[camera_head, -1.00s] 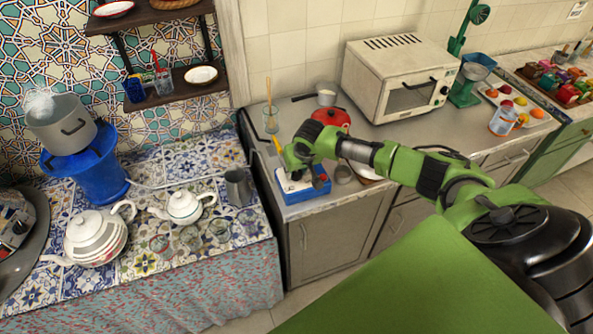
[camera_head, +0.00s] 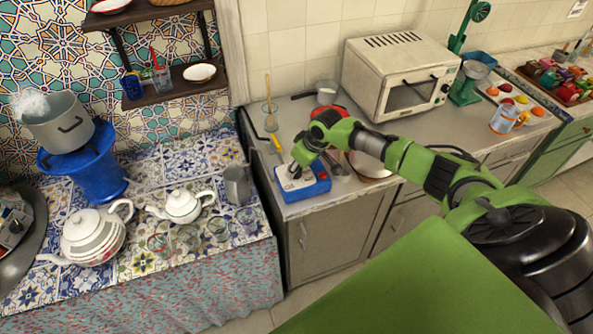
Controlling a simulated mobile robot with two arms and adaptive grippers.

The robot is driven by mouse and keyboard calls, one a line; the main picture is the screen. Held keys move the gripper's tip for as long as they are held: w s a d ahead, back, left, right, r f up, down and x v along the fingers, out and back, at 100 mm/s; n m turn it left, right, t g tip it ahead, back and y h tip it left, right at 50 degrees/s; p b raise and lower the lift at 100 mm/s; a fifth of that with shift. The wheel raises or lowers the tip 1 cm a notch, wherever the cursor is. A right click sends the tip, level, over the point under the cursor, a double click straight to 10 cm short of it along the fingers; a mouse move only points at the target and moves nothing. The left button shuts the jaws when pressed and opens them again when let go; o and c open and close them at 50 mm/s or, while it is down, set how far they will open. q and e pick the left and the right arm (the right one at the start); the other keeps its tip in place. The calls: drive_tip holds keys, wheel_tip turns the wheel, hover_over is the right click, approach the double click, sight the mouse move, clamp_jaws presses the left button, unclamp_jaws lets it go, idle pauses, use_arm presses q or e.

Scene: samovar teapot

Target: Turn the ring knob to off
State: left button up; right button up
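A small blue box with a white top (camera_head: 313,186) sits near the front left corner of the grey counter. My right gripper (camera_head: 295,171) is over its white top, with the fingertips pointing down at it. It is too small to tell whether the fingers touch the box or whether they are open or shut. I cannot make out a ring knob for certain; the gripper covers part of the box top. My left gripper is not in view.
A red lidded pot (camera_head: 329,111) and a white-and-red pan (camera_head: 371,165) are close to my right arm. A small metal cup (camera_head: 339,173) stands just right of the box. A white oven (camera_head: 399,78) stands behind. Teapots (camera_head: 93,237) stand on the tiled table at left.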

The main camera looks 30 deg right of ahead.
drive_tip(key=n+y+b, duration=0.1)
drive_tip(key=n+b, duration=0.1)
drive_tip(key=shift+d+f+n, duration=0.1)
drive_tip(key=shift+d+n, duration=0.05)
drive_tip(key=shift+n, duration=0.15)
drive_tip(key=shift+n+b, duration=0.35)
drive_tip(key=shift+n, duration=0.15)
drive_tip(key=o, duration=1.1)
drive_tip(key=shift+r+g, duration=0.3)
drive_tip(key=v, duration=1.1)
drive_tip(key=shift+d+r, duration=0.25)
